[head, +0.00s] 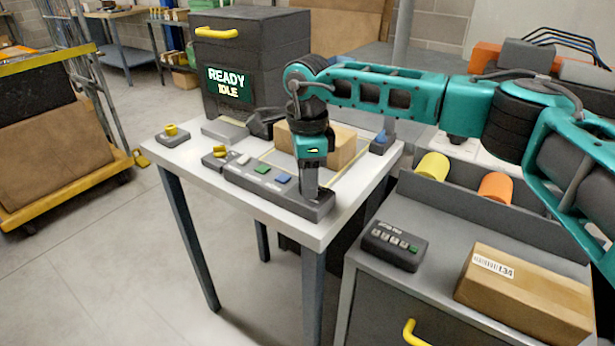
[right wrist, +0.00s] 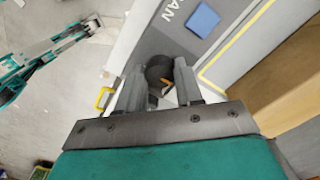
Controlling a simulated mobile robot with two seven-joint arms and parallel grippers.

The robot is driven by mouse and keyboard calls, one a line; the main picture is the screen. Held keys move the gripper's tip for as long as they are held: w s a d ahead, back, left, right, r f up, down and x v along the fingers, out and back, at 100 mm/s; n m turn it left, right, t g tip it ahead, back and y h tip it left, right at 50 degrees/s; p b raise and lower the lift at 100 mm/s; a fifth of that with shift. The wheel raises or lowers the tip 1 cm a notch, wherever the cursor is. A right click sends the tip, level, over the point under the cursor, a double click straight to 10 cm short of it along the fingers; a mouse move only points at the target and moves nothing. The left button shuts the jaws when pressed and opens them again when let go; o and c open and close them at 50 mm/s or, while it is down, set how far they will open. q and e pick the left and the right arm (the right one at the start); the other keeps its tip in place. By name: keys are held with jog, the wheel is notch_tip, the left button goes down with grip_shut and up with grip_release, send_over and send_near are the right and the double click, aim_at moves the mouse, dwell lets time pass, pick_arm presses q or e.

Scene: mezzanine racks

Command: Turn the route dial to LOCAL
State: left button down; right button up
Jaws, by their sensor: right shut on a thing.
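The control strip (head: 245,178) is a long dark grey panel along the front edge of the white table, with a white, a green and a blue button. My right gripper (head: 310,192) points down onto the strip's right end, beyond the blue button (head: 283,178). In the right wrist view its fingers (right wrist: 163,88) are closed on a dark round knob (right wrist: 158,72), seemingly the route dial. The fingers hide most of it, and its setting and LOCAL mark cannot be read. A teal and grey arm part, probably my left arm, shows at the left of that view; its jaws are unclear.
A cardboard box (head: 344,147) stands on the table behind my right gripper. A dark cabinet's display (head: 229,85) reads READY IDLE. Small knobbed boxes sit at the table's left. A grey cabinet at right holds a keypad (head: 394,246) and a parcel (head: 525,294).

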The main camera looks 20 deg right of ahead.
dwell(0.5)
jog(key=o, duration=1)
jog(key=shift+o, duration=0.2)
notch_tip(320, 180, up, 13)
jog(key=shift+p, duration=0.4)
